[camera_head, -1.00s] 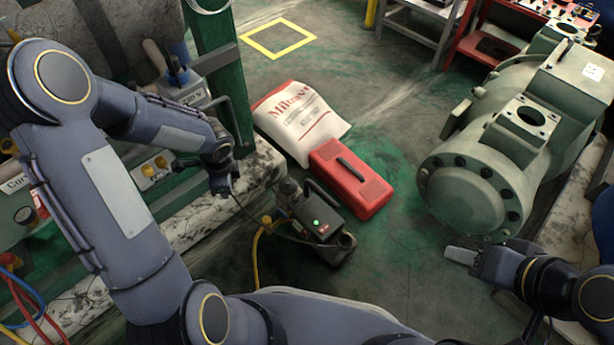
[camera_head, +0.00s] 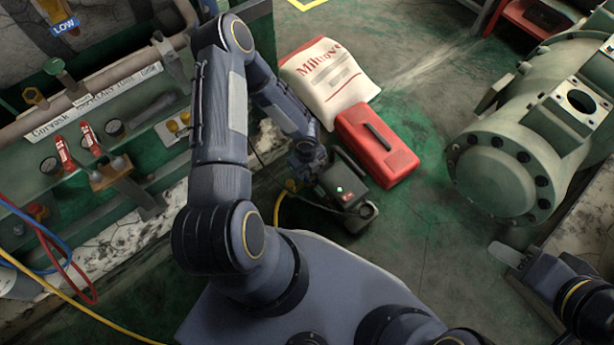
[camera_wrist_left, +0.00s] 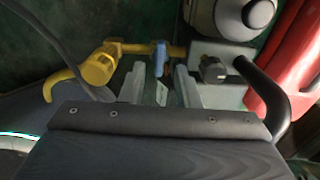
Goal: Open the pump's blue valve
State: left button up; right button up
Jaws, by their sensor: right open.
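The pump (camera_head: 345,187) is a dark grey box with a green light and a carrying handle, on the floor. Its blue valve (camera_wrist_left: 160,58) shows in the left wrist view as a small blue handle on a brass pipe, beside a yellow fitting (camera_wrist_left: 97,68). In the head view my left gripper (camera_head: 305,160) is over the pump's left side, and my wrist hides the valve. My right gripper (camera_head: 509,256) is open and empty at the right.
A red case (camera_head: 377,147) and a white sack (camera_head: 330,80) lie behind the pump. A large green compressor (camera_head: 530,150) stands at right. A green panel with red-handled valves (camera_head: 62,150) is at left, with colored hoses (camera_head: 50,250) below it.

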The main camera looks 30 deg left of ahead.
aim_at(307, 177)
pick_arm(q)
notch_tip(307, 177, down, 3)
jog(key=shift+f+b, duration=0.1)
jog(key=shift+b, duration=0.55)
jog(key=shift+f, duration=0.1)
pick_arm(e)
notch_tip(307, 177, down, 2)
jog(key=shift+f, duration=0.25)
pick_arm(q)
grip_shut()
dwell(1.0)
